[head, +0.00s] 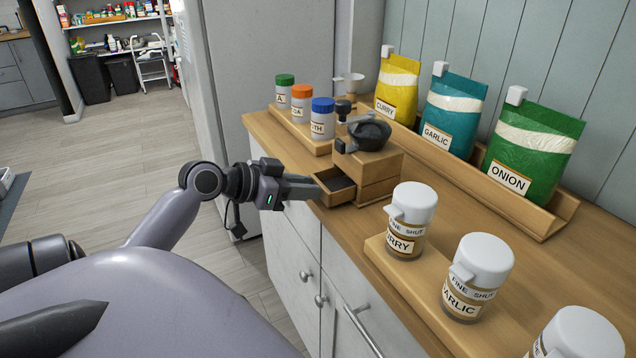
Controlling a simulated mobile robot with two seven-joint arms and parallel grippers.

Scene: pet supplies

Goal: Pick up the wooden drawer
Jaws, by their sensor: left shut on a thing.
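The wooden drawer (341,198) is pulled partly out of the small wooden grinder box (368,166) on the counter. Dark contents show inside it. The grinder has a black bowl-shaped top with a crank. My left gripper (314,187) reaches in from the left and is shut at the drawer's front. The fingers hide the exact part they hold. My right gripper is not in view.
The wooden counter (440,262) holds lidded jars at its front, including a curry jar (406,221) and a garlic jar (469,278). Small capped jars (302,104) stand behind the grinder. Labelled bags, including curry (397,85), garlic and onion, line the back.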

